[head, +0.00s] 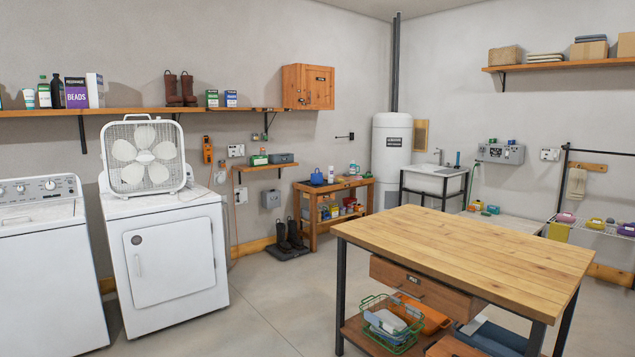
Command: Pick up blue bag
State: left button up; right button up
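No thing in the head view is clearly a blue bag. A small blue object (317,178), perhaps a bag, stands on the top of the wooden shelf unit (334,187) by the back wall; it is too small to tell. Blue folded-looking items (492,338) lie on the lower shelf of the wooden table, partly hidden. A small blue-purple item (627,229) sits on the wire rack at the right edge. Neither of my grippers is in view.
The wooden table (465,248) stands at the front right, with a green wire basket (392,325) on its lower shelf. A dryer (168,263) bearing a fan (143,157) and a washer (45,270) stand at left. The concrete floor (275,305) between is clear.

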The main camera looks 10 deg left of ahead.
aim_at(316, 180)
jog(key=i+u, duration=0.2)
jog(key=i, duration=0.45)
jog(key=i+u, duration=0.15)
jog(key=i, duration=0.5)
jog(key=i+l+u, duration=0.2)
jog(key=i, duration=0.45)
jog(key=i+l+u, duration=0.2)
jog(key=i, duration=0.45)
jog(key=i+j+u, duration=0.3)
jog(key=i, duration=0.6)
jog(key=i+u, duration=0.25)
jog(key=i, duration=0.6)
jog(key=i+l+z, duration=0.35)
jog(key=i, duration=0.4)
jog(key=i+z, duration=0.4)
jog(key=i, duration=0.4)
jog(key=i+j+z, duration=0.2)
jog(key=i+z, duration=0.15)
jog(key=i, duration=0.4)
